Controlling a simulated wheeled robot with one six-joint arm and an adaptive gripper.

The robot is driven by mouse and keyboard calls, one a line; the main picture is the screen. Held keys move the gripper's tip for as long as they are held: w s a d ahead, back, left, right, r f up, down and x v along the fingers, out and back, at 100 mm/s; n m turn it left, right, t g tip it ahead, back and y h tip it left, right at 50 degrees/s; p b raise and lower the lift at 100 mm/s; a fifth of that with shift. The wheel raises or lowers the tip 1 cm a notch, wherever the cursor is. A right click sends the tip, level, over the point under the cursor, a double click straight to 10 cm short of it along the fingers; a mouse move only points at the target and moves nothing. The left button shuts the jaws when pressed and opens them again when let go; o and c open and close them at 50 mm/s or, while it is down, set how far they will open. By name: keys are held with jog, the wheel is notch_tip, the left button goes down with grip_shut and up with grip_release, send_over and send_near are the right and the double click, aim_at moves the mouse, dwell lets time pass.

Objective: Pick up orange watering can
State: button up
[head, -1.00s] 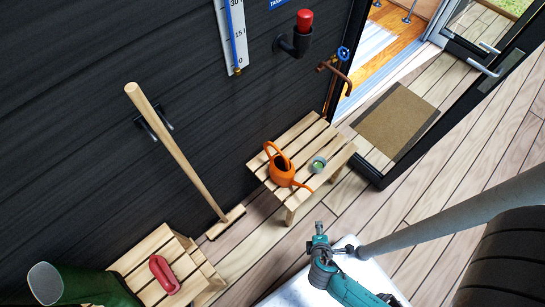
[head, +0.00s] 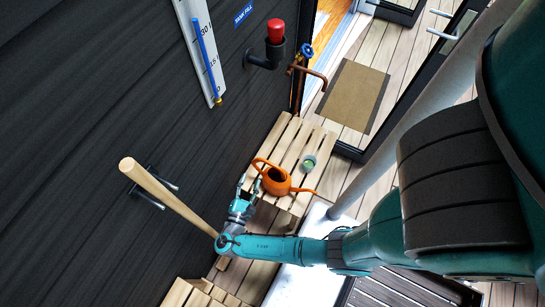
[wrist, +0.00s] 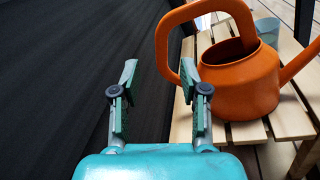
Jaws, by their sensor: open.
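The orange watering can (head: 275,182) stands upright on a slatted wooden bench (head: 297,142). Its spout points right and its looped handle is on the left. It also shows close up in the wrist view (wrist: 240,85), with the handle near my right finger. My gripper (head: 248,185) is at the left front side of the can, near the handle. In the wrist view my gripper (wrist: 158,85) is open, with nothing seen between its fingers.
A small grey-green cup (head: 309,163) stands on the bench behind the can. The dark wall (head: 90,130) runs close on the left. A wooden broom handle (head: 165,195) leans near my forearm. A bent copper tap (head: 308,75) projects above the bench's far end.

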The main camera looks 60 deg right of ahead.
aim_at(257, 159)
jog(key=x, duration=0.4)
jog(key=shift+d, duration=0.2)
jog(key=shift+f+x, duration=0.15)
jog(key=shift+x, duration=0.75)
jog(key=shift+f+x, duration=0.15)
jog(key=shift+x, duration=0.75)
jog(key=shift+f+x, duration=0.2)
jog(key=shift+x, duration=0.7)
jog(key=shift+w, duration=0.15)
grip_shut()
